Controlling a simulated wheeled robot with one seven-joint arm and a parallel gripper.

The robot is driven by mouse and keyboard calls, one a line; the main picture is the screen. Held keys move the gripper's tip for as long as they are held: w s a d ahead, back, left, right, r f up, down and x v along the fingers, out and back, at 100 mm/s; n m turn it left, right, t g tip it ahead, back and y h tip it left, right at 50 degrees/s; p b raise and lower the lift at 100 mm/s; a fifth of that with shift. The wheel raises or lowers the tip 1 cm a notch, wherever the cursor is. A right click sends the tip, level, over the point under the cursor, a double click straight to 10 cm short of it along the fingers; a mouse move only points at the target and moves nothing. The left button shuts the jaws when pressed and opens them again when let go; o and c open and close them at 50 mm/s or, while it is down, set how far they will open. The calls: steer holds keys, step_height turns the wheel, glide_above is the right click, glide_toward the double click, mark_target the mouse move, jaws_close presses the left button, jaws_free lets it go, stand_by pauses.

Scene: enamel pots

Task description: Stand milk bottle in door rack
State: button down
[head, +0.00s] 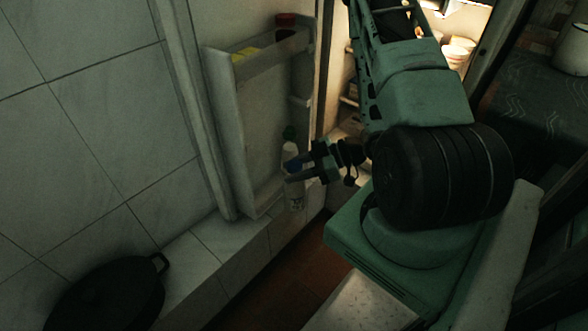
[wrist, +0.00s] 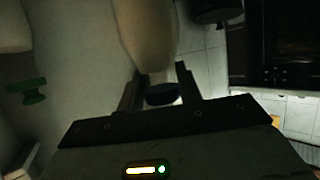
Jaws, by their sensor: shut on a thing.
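The milk bottle (head: 295,198) is pale with a dark blue cap. My gripper (head: 290,171) is shut on it near the cap, in front of the lower part of the open fridge door (head: 262,135). In the wrist view the cap (wrist: 162,95) and pale bottle body (wrist: 148,32) show between the two fingers of my gripper (wrist: 160,74). The bottle looks roughly upright in the head view. A door rack (head: 252,50) near the door's top holds yellow and dark red things. Whether the bottle touches any lower rack cannot be told.
A green-capped pale bottle (head: 289,148) stands just behind my gripper at the door. A black pan (head: 110,295) lies at lower left. The lit fridge interior (head: 455,50) shows at upper right. A tiled ledge (head: 215,245) runs below the door.

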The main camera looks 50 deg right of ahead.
steer(key=shift+r+p, duration=0.2)
steer(key=shift+p, duration=0.2)
steer(key=shift+w+a+p, duration=0.6)
steer(key=shift+w+p, duration=0.45)
steer(key=shift+w, duration=4.8)
steer(key=shift+w+a+f+b, duration=0.1)
steer(key=shift+f+b, duration=0.6)
steer(key=shift+f, duration=0.5)
steer(key=shift+a+f+b, duration=0.1)
steer(key=shift+f+b, duration=0.6)
steer(key=shift+f, duration=0.5)
steer(key=c, duration=1)
jaws_free()
steer(key=shift+c, duration=0.2)
steer(key=shift+o, duration=0.8)
steer(key=p+v, duration=0.3)
steer(key=v, duration=1.5)
steer(key=shift+p, duration=0.4)
